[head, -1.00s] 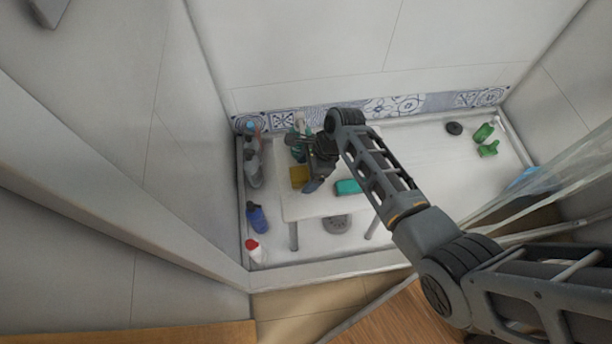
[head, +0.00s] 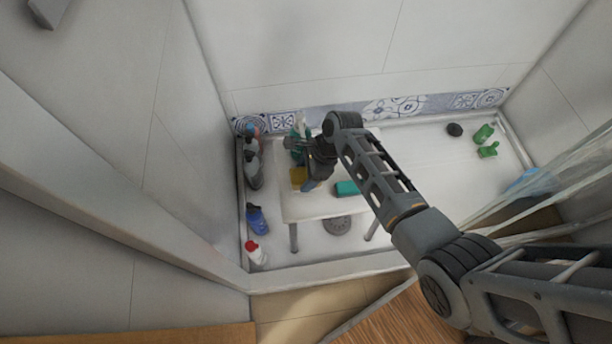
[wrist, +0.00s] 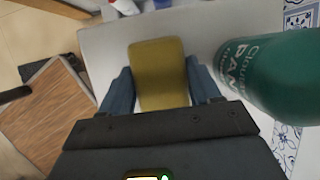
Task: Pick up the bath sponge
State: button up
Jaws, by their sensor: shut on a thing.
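The bath sponge is a yellow block (head: 298,177) at the left part of a small white table (head: 300,208) in the head view. In the wrist view the sponge (wrist: 159,72) fills the space between my two blue fingers. My gripper (wrist: 158,88) is shut on the sponge, one finger along each long side. In the head view my gripper (head: 311,182) is at the sponge's right side and partly hides it. Whether the sponge touches the table or is lifted cannot be told.
A green bottle (wrist: 272,75) stands close to the right of my gripper in the wrist view. A teal block (head: 346,188) lies on the table to the right. A blue bottle (head: 256,220) and a red-capped white bottle (head: 255,252) stand on the shower floor at left.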

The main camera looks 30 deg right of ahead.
jog(key=shift+r, duration=0.1)
jog(key=shift+s+a+r, duration=0.1)
jog(key=shift+s+r, duration=0.05)
jog(key=shift+r, duration=0.6)
jog(key=s+a, duration=0.3)
jog(key=s, duration=0.5)
jog(key=s+a+p, duration=0.1)
jog(key=s+a, duration=0.2)
jog(key=s, duration=0.5)
jog(key=shift+s+a+p, duration=0.15)
jog(key=shift+a+p, duration=0.15)
jog(key=shift+a, duration=0.05)
